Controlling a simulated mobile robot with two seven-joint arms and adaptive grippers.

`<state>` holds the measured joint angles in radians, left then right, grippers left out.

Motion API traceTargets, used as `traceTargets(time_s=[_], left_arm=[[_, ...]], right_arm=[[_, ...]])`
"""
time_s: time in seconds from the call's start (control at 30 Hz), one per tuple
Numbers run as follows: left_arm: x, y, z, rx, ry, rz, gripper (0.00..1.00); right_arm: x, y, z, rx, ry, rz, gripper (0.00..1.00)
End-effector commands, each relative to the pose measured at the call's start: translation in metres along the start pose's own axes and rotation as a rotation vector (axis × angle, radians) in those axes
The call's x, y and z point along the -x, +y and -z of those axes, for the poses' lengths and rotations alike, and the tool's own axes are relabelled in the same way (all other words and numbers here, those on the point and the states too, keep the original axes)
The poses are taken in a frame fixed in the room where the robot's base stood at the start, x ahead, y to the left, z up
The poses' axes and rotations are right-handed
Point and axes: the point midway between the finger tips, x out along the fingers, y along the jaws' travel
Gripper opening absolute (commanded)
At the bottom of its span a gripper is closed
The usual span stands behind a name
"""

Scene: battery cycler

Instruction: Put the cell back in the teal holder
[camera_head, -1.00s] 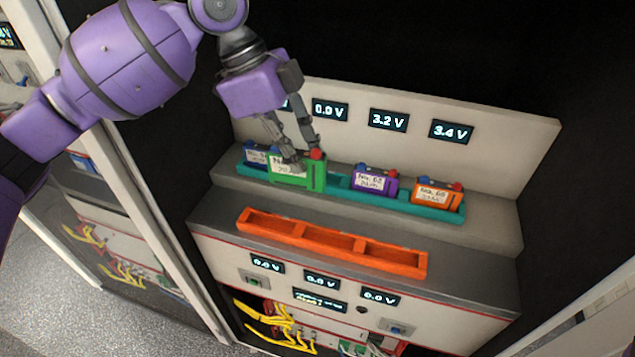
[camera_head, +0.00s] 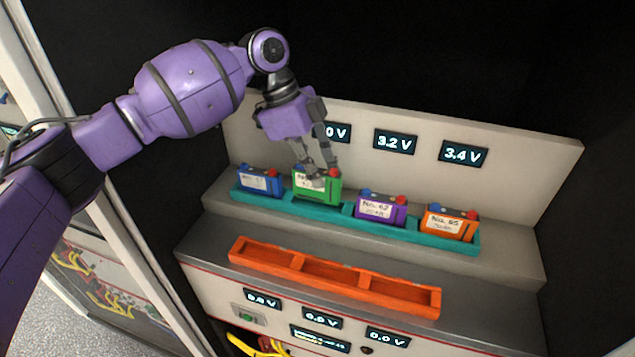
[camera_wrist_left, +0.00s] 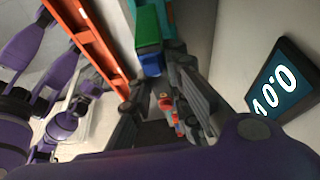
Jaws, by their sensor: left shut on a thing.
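My left gripper (camera_head: 316,180) is shut on the green cell (camera_head: 330,190), with its fingers on the cell's top. The green cell is upright at the second place from the left in the teal holder (camera_head: 410,233), between the blue cell (camera_head: 259,181) and the purple cell (camera_head: 380,208). I cannot tell whether its base is fully down in the holder or just above it. In the left wrist view, a green block (camera_wrist_left: 148,28) shows beyond the fingers (camera_wrist_left: 160,110).
An orange cell (camera_head: 450,222) fills the right end of the teal holder. An empty orange tray (camera_head: 335,275) lies on the lower ledge in front. A panel with voltage displays (camera_head: 463,153) rises close behind the holder.

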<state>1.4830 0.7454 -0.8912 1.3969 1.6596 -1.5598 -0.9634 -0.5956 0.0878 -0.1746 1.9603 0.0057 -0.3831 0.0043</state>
Motion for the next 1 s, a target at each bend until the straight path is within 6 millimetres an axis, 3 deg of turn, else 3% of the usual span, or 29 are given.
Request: traceTargets(time_s=[0.23,0.63,0.67,0.77,1.0], left_arm=[[-0.034,-0.005,-0.015,0.002,0.001,-0.003,0.0],[-0.035,-0.005,-0.015,0.0,0.0,0.003,0.0],[-0.035,-0.005,-0.015,0.0,-0.001,0.002,0.19],[-0.035,-0.005,-0.015,0.0,-0.002,0.002,0.33],[-0.035,-0.005,-0.015,0.0,-0.001,0.002,0.36]], right_arm=[[-0.01,0.001,-0.007,-0.007,0.005,-0.009,0.0],[-0.009,0.004,-0.008,-0.002,0.004,-0.013,0.0],[-0.008,0.004,-0.008,-0.002,0.003,-0.012,0.0],[-0.008,0.004,-0.009,0.0,0.001,-0.011,0.0],[-0.008,0.004,-0.01,0.003,-0.001,-0.009,0.0]])
